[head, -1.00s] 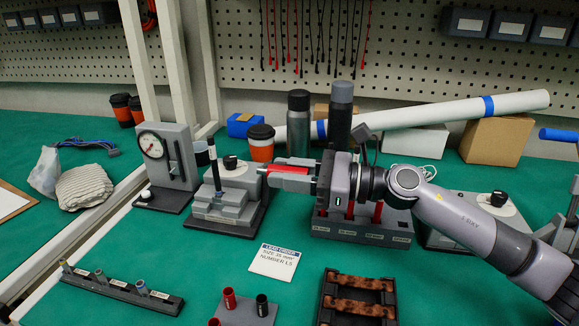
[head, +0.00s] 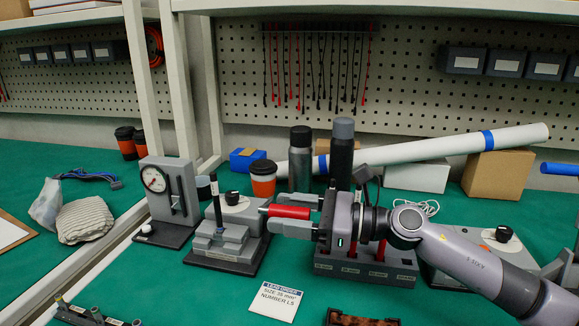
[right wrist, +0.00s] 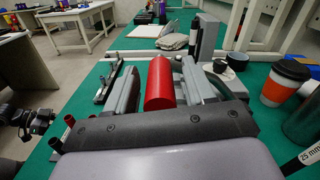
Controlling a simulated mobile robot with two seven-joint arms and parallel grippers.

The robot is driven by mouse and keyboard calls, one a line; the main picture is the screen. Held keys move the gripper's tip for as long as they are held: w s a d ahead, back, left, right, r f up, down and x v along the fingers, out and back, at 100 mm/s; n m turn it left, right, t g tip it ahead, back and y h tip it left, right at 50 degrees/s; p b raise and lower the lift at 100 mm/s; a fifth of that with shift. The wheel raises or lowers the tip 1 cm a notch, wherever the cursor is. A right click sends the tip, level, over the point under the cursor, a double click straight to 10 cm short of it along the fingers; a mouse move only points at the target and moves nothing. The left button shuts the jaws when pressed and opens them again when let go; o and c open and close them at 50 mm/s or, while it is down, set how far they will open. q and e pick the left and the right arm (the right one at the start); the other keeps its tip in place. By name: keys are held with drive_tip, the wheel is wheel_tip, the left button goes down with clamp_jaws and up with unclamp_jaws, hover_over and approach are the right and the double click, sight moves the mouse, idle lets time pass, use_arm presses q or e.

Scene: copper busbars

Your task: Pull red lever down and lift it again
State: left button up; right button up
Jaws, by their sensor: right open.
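The red lever's cylindrical handle (head: 290,211) lies about level between the two fingers of my right gripper (head: 288,213) in the head view. In the right wrist view the red handle (right wrist: 160,84) also stands between the spread fingers, with a visible gap on each side. My right gripper is open around it. A grey stepped fixture (head: 228,242) with a black upright stands just left of the fingertips. The lever's joint to its base is hidden, so I cannot tell what it is fixed to.
A dial gauge stand (head: 165,195) stands left of the fixture. An orange cup (head: 263,181) and dark bottles (head: 342,150) stand behind the gripper. A rack with red handles (head: 370,262) is below my right wrist. A white label card (head: 276,300) lies in front.

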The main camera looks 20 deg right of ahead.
wheel_tip(320, 180, up, 20)
drive_tip(key=p, duration=0.4)
drive_tip(key=shift+p, duration=0.35)
